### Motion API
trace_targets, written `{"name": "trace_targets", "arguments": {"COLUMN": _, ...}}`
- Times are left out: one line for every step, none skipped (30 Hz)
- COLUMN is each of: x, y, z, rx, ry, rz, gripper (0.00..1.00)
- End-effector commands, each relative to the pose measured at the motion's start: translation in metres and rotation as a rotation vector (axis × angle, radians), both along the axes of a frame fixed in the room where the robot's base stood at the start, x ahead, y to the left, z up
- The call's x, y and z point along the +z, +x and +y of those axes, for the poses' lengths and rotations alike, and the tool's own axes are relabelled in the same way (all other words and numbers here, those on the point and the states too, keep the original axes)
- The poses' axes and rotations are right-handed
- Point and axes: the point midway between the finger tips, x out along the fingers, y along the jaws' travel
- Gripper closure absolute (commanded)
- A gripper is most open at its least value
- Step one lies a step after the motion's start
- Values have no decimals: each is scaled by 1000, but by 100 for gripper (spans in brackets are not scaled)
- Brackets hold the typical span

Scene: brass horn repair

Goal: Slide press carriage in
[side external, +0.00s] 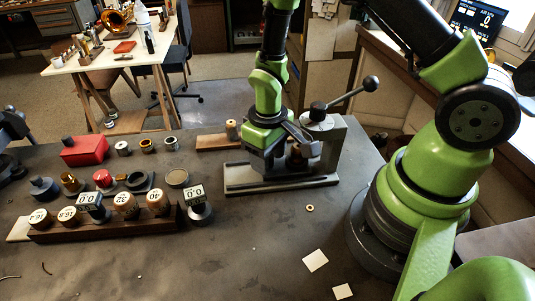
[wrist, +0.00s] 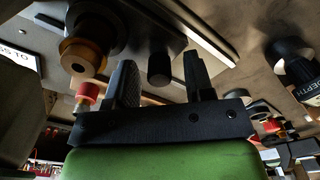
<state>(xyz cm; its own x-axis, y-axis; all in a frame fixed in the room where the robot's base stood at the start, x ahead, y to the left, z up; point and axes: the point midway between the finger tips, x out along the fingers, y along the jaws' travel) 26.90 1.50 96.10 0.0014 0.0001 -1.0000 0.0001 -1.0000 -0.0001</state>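The press (side external: 332,140) stands on the bench, with a ball-ended lever (side external: 370,84) on top and a long grey base (side external: 285,182). In the wrist view, a dark upright peg (wrist: 160,70) stands on a grey plate (wrist: 172,38), which looks like the press carriage. My gripper (wrist: 160,62) is open, with one finger on each side of the peg and gaps visible. In the side view my gripper (side external: 284,150) is low at the press's left, hiding much of the carriage. A brass-coloured cylinder (wrist: 83,57) sits left of the fingers; contact with the peg cannot be told.
A wooden rack (side external: 100,222) with several numbered round-topped tools stands at the left front. A red box (side external: 84,150) and several small rings and parts lie behind it. A small ring (side external: 310,208) and white cards (side external: 315,260) lie on the mostly clear right front.

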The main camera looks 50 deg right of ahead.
Motion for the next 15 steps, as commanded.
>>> {"name": "trace_targets", "arguments": {"x": 0, "y": 0, "z": 0, "rx": 0, "ry": 0, "rz": 0, "gripper": 52}}
{"name": "trace_targets", "arguments": {"x": 0, "y": 0, "z": 0, "rx": 0, "ry": 0, "rz": 0, "gripper": 52}}
{"name": "trace_targets", "arguments": {"x": 0, "y": 0, "z": 0, "rx": 0, "ry": 0, "rz": 1, "gripper": 52}}
{"name": "trace_targets", "arguments": {"x": 0, "y": 0, "z": 0, "rx": 0, "ry": 0, "rz": 1, "gripper": 52}}
{"name": "trace_targets", "arguments": {"x": 1, "y": 0, "z": 0, "rx": 0, "ry": 0, "rz": 0, "gripper": 52}}
{"name": "trace_targets", "arguments": {"x": 3, "y": 0, "z": 0, "rx": 0, "ry": 0, "rz": 0, "gripper": 52}}
{"name": "trace_targets", "arguments": {"x": 5, "y": 0, "z": 0, "rx": 0, "ry": 0, "rz": -1, "gripper": 52}}
{"name": "trace_targets", "arguments": {"x": 7, "y": 0, "z": 0, "rx": 0, "ry": 0, "rz": -1, "gripper": 52}}
{"name": "trace_targets", "arguments": {"x": 12, "y": 1, "z": 0, "rx": 1, "ry": 0, "rz": -3, "gripper": 52}}
{"name": "trace_targets", "arguments": {"x": 16, "y": 1, "z": 0, "rx": 1, "ry": 0, "rz": -3, "gripper": 52}}
{"name": "trace_targets", "arguments": {"x": 20, "y": 1, "z": 0, "rx": 2, "ry": 0, "rz": -4, "gripper": 52}}
{"name": "trace_targets", "arguments": {"x": 27, "y": 1, "z": 0, "rx": 1, "ry": 0, "rz": -4, "gripper": 52}}
{"name": "trace_targets", "arguments": {"x": 33, "y": 1, "z": 0, "rx": 0, "ry": 0, "rz": -6, "gripper": 52}}
{"name": "trace_targets", "arguments": {"x": 39, "y": 1, "z": 0, "rx": 0, "ry": 0, "rz": -7, "gripper": 52}}
{"name": "trace_targets", "arguments": {"x": 46, "y": 1, "z": 0, "rx": 0, "ry": 0, "rz": -7, "gripper": 52}}
